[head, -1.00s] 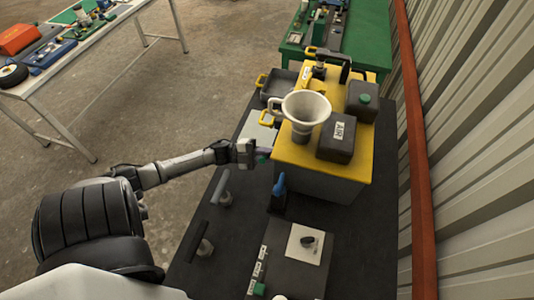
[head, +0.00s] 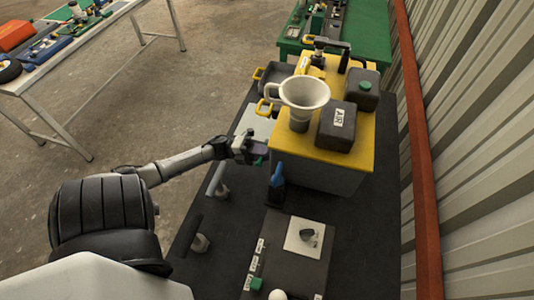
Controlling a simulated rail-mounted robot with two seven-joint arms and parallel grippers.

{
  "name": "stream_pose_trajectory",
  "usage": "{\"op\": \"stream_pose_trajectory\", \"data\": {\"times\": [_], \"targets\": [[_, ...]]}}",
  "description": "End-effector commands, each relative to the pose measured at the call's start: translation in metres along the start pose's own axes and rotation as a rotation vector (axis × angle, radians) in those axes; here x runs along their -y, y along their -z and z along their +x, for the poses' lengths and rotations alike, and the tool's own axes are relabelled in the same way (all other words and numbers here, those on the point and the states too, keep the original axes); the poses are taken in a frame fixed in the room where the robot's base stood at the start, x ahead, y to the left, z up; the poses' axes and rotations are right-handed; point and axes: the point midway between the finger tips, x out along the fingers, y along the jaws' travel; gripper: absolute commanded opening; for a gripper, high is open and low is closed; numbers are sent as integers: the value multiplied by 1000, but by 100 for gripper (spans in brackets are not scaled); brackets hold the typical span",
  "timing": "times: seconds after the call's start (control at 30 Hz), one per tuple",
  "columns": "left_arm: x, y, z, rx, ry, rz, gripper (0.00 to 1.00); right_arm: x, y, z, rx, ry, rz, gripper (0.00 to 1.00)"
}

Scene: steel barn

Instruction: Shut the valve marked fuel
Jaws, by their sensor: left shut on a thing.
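My left gripper (head: 247,150) is at the left side of the yellow-topped box (head: 300,150), over the dark bench. I cannot tell whether this is a valve handle. No label that reads "fuel" can be made out. Two lever-like fittings stand on the bench's left part, a grey one (head: 217,180) and a dark one (head: 200,241). My right gripper is not in view.
A white funnel (head: 305,92) and a dark block marked AIR (head: 336,126) stand on the box. A blue-tipped fitting (head: 277,176) is in front of it. A dark panel (head: 283,250) with small unreadable labels lies nearer. The corrugated wall (head: 470,150) bounds the right.

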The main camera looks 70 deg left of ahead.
Motion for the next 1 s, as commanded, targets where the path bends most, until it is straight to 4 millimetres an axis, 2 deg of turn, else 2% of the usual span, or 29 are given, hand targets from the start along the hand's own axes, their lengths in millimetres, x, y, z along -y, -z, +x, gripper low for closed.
{"op": "stream_pose_trajectory", "data": {"times": [0.43, 0.47, 0.7, 1.0], "targets": [[-1, 0, -2, -1, -4, 17, 0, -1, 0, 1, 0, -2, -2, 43], [-1, 0, -2, -1, -4, 17, 18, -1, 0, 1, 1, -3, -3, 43], [-1, 0, -2, 0, -3, 14, 41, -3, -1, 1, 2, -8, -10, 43], [-1, 0, -6, 0, -3, 12, 41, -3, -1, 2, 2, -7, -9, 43]]}}
